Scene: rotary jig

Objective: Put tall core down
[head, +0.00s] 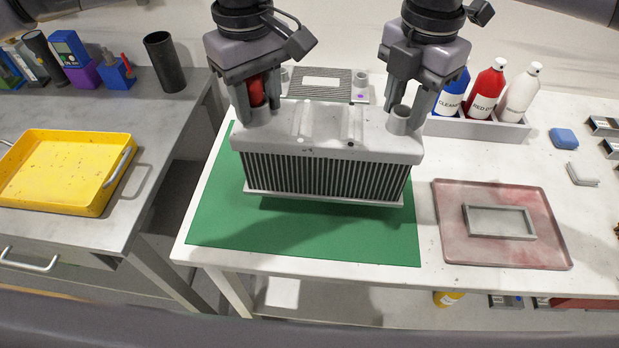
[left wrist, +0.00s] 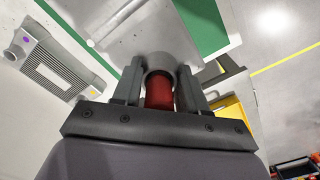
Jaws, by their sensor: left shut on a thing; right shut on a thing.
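The tall core (head: 320,172) is a grey finned block with a pale metal tank on top, held upright over the green mat (head: 225,220). Its lower rail seems a little above the mat, with a shadow below; I cannot tell the exact gap. My left gripper (head: 260,112) is shut on the core's left pipe stub, with a red plug (head: 256,90) between its fingers. The plug also shows in the left wrist view (left wrist: 159,92). My right gripper (head: 406,108) is shut on the right pipe stub (head: 401,118).
Another core (head: 322,82) lies behind on the white table. Bottles (head: 486,90) stand in a white rack (head: 500,128) at the back right. A reddish tray (head: 455,245) with a grey frame (head: 500,221) lies right of the mat. A yellow tray (head: 60,205) is on the left bench.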

